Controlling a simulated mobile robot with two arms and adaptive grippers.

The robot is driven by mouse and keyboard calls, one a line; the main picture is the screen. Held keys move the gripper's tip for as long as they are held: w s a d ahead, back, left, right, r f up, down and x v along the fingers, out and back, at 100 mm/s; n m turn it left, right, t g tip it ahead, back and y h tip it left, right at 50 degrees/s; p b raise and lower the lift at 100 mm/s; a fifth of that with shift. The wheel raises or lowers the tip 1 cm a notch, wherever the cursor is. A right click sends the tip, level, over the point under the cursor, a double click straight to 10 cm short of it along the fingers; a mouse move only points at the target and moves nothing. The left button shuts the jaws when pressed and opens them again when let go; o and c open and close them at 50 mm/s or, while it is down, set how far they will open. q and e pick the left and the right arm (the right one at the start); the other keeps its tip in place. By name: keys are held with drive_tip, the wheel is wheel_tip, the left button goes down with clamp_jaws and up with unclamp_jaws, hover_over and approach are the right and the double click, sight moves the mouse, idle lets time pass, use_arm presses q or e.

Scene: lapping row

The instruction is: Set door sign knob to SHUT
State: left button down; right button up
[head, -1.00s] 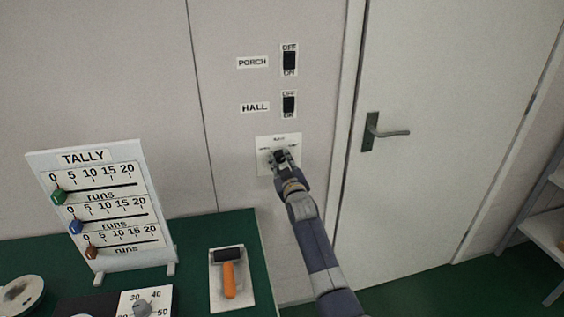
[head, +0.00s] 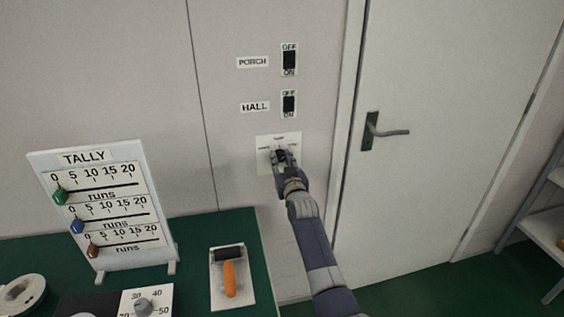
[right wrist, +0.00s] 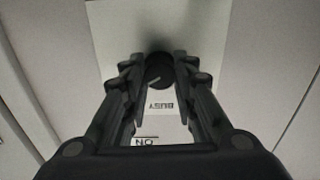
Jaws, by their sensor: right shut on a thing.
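The door sign plate (head: 266,142) is a pale square on the wall left of the door, below the HALL switch. Its dark round knob (right wrist: 159,71) sits between the fingers of my right gripper (right wrist: 159,80) in the right wrist view, with a light pointer line on its face. My right gripper (head: 284,160) is shut on the knob in the head view and hides most of it. The label BUSY shows upside down in the wrist view, with part of another label nearby. I cannot read a SHUT label. My left gripper is not in view.
PORCH (head: 289,60) and HALL (head: 289,104) switches are above the plate. A closed door (head: 440,150) with a lever handle (head: 385,131) is to the right.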

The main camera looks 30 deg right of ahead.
drive_tip(key=o, duration=1.1)
drive_tip(key=shift+s+a+f, duration=0.1)
drive_tip(key=shift+s+a, duration=0.05)
drive_tip(key=shift+s, duration=0.25)
drive_tip(key=v, duration=1.1)
drive_tip(key=shift+s, duration=0.1)
